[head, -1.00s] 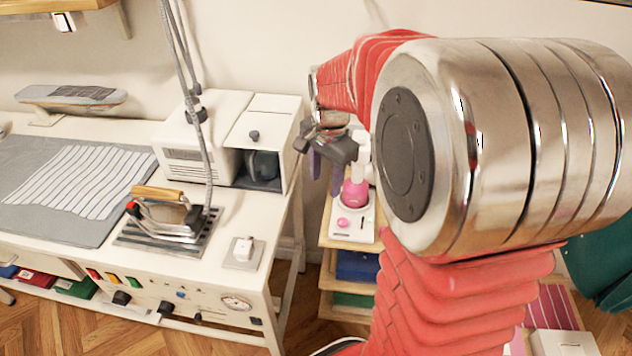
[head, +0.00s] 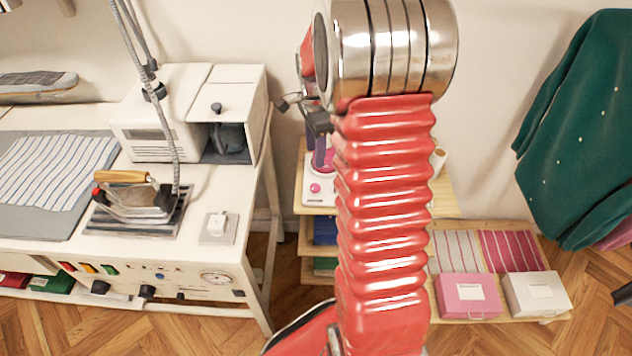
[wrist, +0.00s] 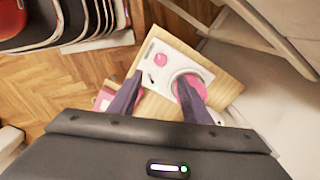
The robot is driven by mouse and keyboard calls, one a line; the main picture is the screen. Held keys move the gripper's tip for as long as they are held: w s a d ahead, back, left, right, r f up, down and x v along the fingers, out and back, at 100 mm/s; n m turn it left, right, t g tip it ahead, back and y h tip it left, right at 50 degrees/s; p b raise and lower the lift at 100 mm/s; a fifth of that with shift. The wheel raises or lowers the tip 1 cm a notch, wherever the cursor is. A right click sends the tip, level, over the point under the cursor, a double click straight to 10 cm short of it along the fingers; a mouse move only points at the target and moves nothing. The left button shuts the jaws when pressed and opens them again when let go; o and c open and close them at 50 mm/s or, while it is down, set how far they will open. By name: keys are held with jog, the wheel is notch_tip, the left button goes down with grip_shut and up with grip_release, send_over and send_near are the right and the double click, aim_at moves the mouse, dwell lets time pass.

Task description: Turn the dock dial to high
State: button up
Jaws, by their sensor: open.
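A small white dock (head: 311,198) stands on a wooden shelf, with a round pink dial (head: 315,188) on its front part. In the wrist view the dock (wrist: 155,77) shows the pink dial (wrist: 160,59) near its far corner and a pink rounded part in a round seat beside it. My gripper (wrist: 161,82) is open. Its two dark purple fingers reach down above the dock, apart from the dial. The right finger overlaps the pink rounded part; I cannot tell whether they touch. In the head view my gripper (head: 318,158) partly hides the dock. The dial's setting is too small to read.
The wooden shelf (head: 440,196) bears a cup (head: 438,160). The ironing table (head: 225,262) with iron and control panel stands at the left. A pink box (head: 467,296) and a white box (head: 536,293) sit low at the right, below a green garment (head: 580,130).

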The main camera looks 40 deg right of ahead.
aim_at(316, 187)
notch_tip(316, 187, down, 14)
jog(key=shift+r, duration=0.15)
dwell(0.5)
jog(key=c, duration=0.9)
jog(key=shift+d, duration=0.2)
jog(key=shift+c, duration=0.6)
jog(key=shift+a, duration=0.1)
